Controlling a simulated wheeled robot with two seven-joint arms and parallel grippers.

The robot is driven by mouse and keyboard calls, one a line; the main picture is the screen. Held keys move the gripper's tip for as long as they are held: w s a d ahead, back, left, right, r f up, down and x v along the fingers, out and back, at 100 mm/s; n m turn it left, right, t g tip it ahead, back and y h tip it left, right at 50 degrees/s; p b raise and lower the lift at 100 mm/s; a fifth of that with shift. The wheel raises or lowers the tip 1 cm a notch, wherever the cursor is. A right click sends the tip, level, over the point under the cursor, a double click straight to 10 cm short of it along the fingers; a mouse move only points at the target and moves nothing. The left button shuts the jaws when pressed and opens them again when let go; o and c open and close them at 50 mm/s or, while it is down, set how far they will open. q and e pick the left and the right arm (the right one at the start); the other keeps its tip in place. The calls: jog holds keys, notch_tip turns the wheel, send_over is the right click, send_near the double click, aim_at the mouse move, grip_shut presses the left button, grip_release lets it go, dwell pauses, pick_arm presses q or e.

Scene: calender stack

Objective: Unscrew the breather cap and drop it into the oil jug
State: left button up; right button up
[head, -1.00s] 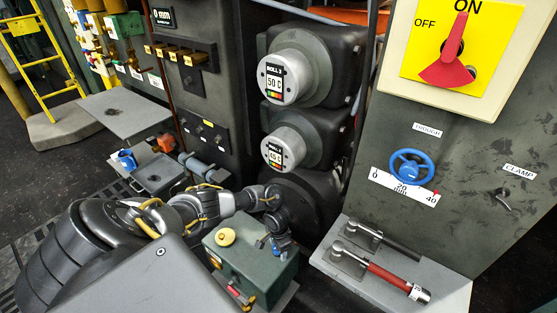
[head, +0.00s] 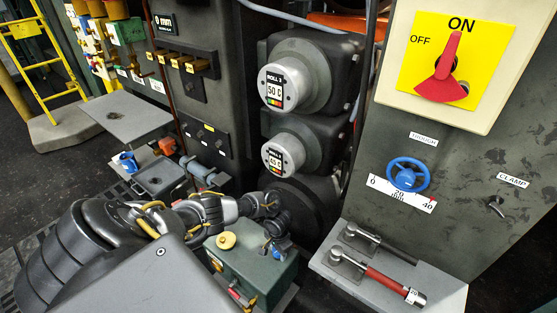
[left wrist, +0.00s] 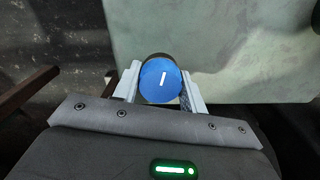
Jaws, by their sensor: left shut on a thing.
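A round blue cap with a white line on top (left wrist: 161,80) sits between the fingers of my left gripper (left wrist: 160,88) in the left wrist view. The gripper is shut on it. In the head view my left gripper (head: 270,240) points down at the back right of a green box (head: 240,270), with the blue cap (head: 280,250) just showing there. I cannot tell whether the cap is still seated. A yellow cap (head: 226,240) stands on the box's left part. I cannot surely pick out the oil jug. My right gripper is not in view.
A small blue container (head: 128,161) stands by the grey trays at the left. Roll housings (head: 300,85) rise behind my arm. A grey shelf (head: 440,285) with a red-handled tool (head: 390,282) lies at the right, below a blue handwheel (head: 407,174).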

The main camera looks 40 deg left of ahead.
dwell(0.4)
pick_arm(q)
jog(key=shift+r+n+p, duration=0.15)
jog(key=shift+n+p, duration=0.55)
jog(key=shift+p, duration=0.05)
jog(key=shift+n+p, duration=0.3)
jog(key=shift+n, duration=0.1)
jog(key=shift+n+p, duration=0.9)
jog(key=shift+n, duration=0.2)
